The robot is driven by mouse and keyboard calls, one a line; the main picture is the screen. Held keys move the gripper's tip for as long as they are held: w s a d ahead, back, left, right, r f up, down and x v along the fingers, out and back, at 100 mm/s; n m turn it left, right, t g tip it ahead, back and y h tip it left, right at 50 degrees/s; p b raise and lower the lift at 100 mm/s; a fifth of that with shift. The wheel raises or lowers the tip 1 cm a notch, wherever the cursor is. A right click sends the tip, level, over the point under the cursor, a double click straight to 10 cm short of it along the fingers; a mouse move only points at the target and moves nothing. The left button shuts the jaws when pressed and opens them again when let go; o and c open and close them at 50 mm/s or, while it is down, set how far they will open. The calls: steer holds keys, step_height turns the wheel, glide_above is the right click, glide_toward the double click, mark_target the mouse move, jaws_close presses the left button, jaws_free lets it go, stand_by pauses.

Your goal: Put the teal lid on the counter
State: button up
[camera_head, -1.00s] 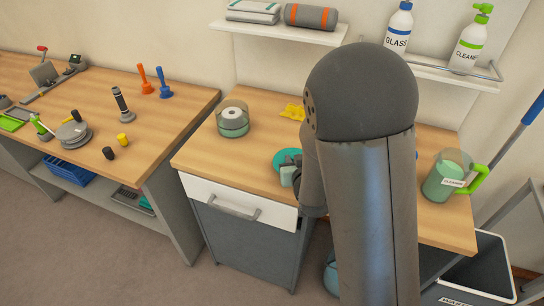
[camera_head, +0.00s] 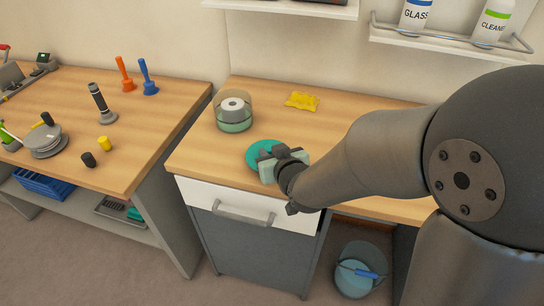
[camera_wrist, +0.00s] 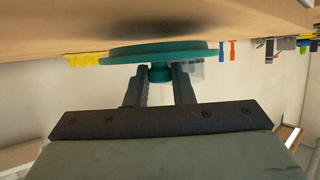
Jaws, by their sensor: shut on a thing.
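The teal lid (camera_head: 254,155) is a round disc with a knob, over the front left part of the wooden counter (camera_head: 210,158). My gripper (camera_head: 270,161) is shut on its knob and partly covers the disc in the head view. In the wrist view, the lid (camera_wrist: 165,50) is seen edge-on and looks about level, with my gripper's fingers (camera_wrist: 160,74) on both sides of the knob. A dark shadow lies on the counter (camera_wrist: 60,28) by the lid. The lid looks close to the surface; I cannot tell for certain whether they touch.
A clear-topped round container (camera_head: 235,112) stands behind and left of the lid. A yellow cloth (camera_head: 302,100) lies farther back. A white drawer (camera_head: 230,203) is below the counter's front edge, and a bucket (camera_head: 357,272) stands on the floor.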

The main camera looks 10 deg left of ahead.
steer(key=shift+f, duration=0.6)
steer(key=shift+f+b, duration=0.2)
steer(key=shift+b, duration=0.1)
steer(key=o, duration=0.9)
steer(key=shift+r, duration=0.1)
steer(key=shift+r, duration=0.1)
